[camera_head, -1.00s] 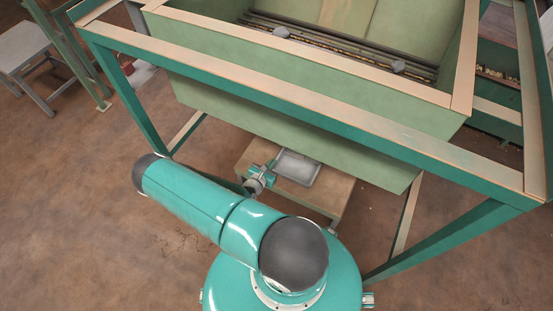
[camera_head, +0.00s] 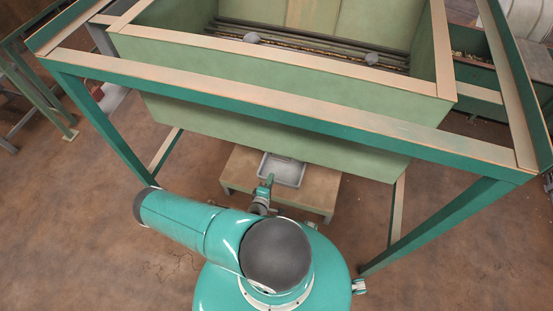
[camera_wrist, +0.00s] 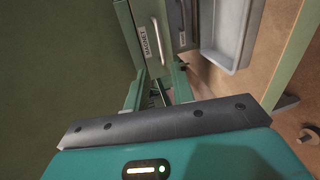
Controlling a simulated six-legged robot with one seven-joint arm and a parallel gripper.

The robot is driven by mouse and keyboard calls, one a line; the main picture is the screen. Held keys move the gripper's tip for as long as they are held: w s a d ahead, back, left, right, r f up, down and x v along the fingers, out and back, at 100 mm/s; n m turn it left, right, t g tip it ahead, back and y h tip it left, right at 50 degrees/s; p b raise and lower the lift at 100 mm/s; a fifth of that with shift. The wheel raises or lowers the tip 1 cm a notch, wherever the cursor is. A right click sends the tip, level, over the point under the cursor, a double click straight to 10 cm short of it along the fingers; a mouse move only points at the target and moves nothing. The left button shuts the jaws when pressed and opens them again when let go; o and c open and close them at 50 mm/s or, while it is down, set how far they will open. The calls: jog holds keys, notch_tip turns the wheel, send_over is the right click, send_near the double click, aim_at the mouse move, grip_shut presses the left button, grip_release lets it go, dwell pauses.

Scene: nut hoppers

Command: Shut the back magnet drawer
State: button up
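In the wrist view a pale green drawer front (camera_wrist: 148,36) carries a bar handle and a label reading MAGNET. A second panel with a handle (camera_wrist: 182,22) shows beyond it, partly cut off by the top edge. I cannot tell which is the back drawer or how far either is pulled out. My gripper (camera_wrist: 157,88) is just below the labelled front, its fingers apart with nothing visible between them. Contact with the drawer is not clear. In the head view my gripper (camera_head: 267,184) is low beneath the hopper (camera_head: 270,137), which hides the drawers.
A grey tray (camera_head: 285,169) lies on a low wooden table (camera_head: 240,168) under the hopper, close to my gripper; it also shows in the wrist view (camera_wrist: 222,62). Green frame legs (camera_head: 107,130) stand on both sides. The brown floor in front is open.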

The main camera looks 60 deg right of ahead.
jog(key=x, duration=1.4)
jog(key=shift+s, duration=0.1)
jog(key=shift+a, duration=0.1)
grip_shut()
